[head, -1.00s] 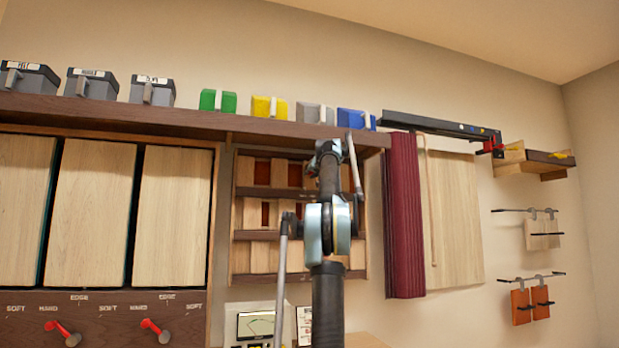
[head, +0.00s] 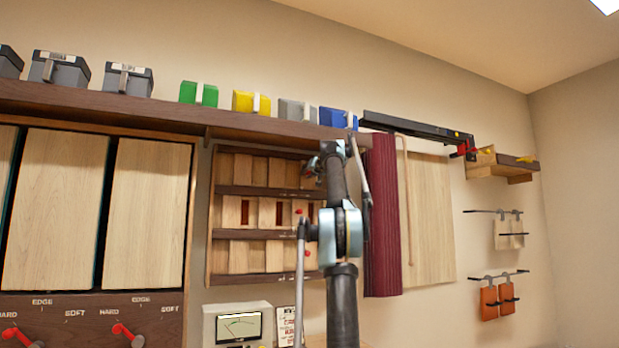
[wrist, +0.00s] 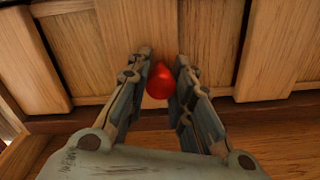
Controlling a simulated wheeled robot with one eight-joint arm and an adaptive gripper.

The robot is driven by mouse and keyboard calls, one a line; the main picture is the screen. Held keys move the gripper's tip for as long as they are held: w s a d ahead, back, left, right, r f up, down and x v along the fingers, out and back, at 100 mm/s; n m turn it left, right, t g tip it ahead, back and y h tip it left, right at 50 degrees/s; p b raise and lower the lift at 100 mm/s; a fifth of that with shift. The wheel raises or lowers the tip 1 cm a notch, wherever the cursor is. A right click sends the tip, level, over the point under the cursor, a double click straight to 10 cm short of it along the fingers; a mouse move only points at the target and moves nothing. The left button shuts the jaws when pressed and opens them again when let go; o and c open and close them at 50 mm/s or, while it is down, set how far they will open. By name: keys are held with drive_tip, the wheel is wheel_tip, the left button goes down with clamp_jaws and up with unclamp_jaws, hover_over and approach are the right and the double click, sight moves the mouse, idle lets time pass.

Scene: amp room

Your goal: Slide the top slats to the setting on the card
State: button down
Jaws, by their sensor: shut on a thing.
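The slatted wooden panel (head: 212,225) hangs below the shelf in the head view, with three rows of pale slats. The top slats (head: 259,168) show almost unbroken pale wood; the middle row shows dark red gaps. My gripper (wrist: 161,82) is shut on a red knob (wrist: 160,80) in front of a pale slat in the wrist view. In the head view my arm hides the panel's right side and the gripped knob.
A meter (head: 238,325) stands left of the card. A dark shelf (head: 120,108) with coloured boxes runs above. Tall wooden panels (head: 145,215) with red levers stand left. A dark red curtain (head: 381,215) hangs close to the right of my arm.

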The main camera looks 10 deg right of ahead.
drive_tip(key=shift+d, duration=0.2)
drive_tip(key=c, duration=1.4)
unclamp_jaws()
drive_tip(key=shift+w+d, duration=0.1)
drive_tip(key=shift+d, duration=0.1)
drive_tip(key=shift+a, duration=0.1)
drive_tip(key=v, duration=1.2)
drive_tip(key=shift+a+f, duration=0.1)
drive_tip(key=shift+a, duration=0.05)
